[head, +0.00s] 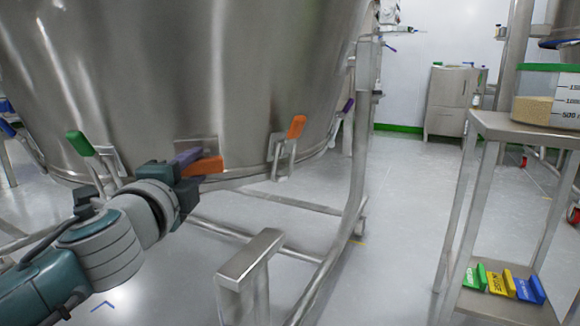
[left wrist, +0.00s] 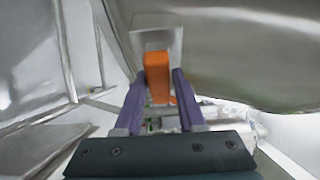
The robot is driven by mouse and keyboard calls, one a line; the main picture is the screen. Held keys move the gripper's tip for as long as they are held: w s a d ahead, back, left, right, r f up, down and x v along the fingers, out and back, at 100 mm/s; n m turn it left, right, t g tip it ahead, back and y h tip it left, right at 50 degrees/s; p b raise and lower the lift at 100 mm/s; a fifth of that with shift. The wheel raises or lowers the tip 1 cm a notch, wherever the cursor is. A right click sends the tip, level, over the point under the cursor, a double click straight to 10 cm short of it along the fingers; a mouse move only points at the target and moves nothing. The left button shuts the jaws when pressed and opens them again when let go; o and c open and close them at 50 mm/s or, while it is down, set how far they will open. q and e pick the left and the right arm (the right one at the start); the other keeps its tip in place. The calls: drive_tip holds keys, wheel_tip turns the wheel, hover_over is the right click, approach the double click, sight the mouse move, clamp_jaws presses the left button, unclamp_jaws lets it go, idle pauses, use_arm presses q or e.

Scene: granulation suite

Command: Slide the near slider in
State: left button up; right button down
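The large steel vessel (head: 230,75) carries clamp-like fittings with coloured handles along its lower rim. An orange handle (head: 204,167) on the nearest fitting points right. My left gripper (head: 188,160), with purple fingers, is at this handle. In the left wrist view the orange handle (left wrist: 158,68) lies between the tips of my left gripper (left wrist: 160,88). Narrow gaps show beside the handle, so the fingers look open around it. No part is clearly recognisable as a slider apart from these handled fittings. My right gripper is not in view.
A green handle (head: 80,143) and another orange handle (head: 297,126) sit on neighbouring fittings. A steel frame with legs (head: 357,170) stands below the vessel. A steel trolley (head: 510,126) at right holds a clear container (head: 548,95) and coloured blocks (head: 500,282). Open floor lies between.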

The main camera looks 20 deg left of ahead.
use_arm(q)
drive_tip(key=o, duration=0.3)
drive_tip(key=shift+s+d, duration=0.25)
drive_tip(key=shift+s, duration=0.3)
drive_tip(key=p+v, duration=0.1)
drive_tip(key=v, duration=0.7)
drive_tip(key=shift+s, duration=0.4)
drive_tip(key=shift+r, duration=0.1)
